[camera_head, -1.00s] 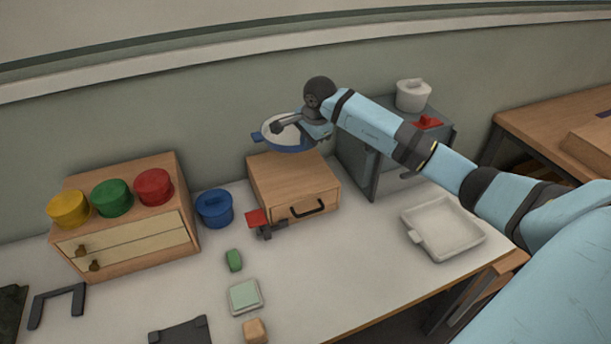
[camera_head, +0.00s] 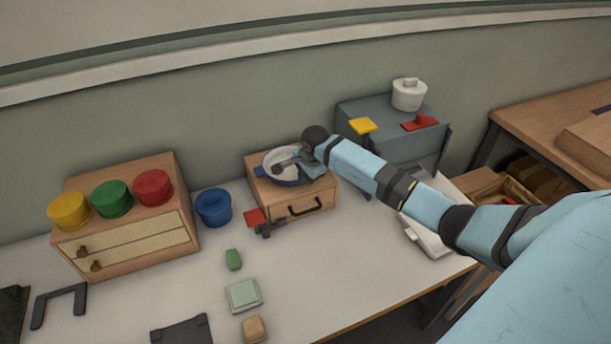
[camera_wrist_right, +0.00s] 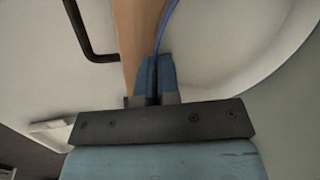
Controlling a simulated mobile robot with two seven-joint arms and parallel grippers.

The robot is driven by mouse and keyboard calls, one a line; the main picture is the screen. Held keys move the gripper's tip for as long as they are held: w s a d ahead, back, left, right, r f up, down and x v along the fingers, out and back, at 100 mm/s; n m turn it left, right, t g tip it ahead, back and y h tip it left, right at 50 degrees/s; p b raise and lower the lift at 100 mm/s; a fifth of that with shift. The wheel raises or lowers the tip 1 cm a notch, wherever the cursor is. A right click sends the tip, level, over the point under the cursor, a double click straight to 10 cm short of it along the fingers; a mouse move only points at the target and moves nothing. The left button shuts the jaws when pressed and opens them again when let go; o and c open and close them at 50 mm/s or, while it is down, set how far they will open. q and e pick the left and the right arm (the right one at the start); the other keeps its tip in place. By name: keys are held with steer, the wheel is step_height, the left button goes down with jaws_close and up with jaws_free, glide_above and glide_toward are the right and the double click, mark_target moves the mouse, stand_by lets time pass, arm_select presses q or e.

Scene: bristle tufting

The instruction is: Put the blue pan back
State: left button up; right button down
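The blue pan (camera_head: 274,158), white inside with a blue rim, is at the top of the small wooden drawer box (camera_head: 294,204) in the head view. It looks level and seems to rest on the box, though the contact is hard to see. My right gripper (camera_head: 302,172) is at the pan's right side. In the right wrist view the fingers (camera_wrist_right: 156,75) are together on a blue part at the pan's edge, and the pale inside of the pan (camera_wrist_right: 225,45) fills the upper right. My left gripper is in neither view.
A blue pot (camera_head: 214,209) stands left of the box. A red-topped clamp-like piece (camera_head: 257,218) is at its front. Yellow, green and red pots stand on a wooden cabinet (camera_head: 135,247) at left. A grey cabinet (camera_head: 380,108) and yellow-topped post (camera_head: 363,125) are at right.

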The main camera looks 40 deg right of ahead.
steer(key=shift+f, duration=0.1)
steer(key=c, duration=1.4)
jaws_free()
steer(key=shift+o, duration=0.2)
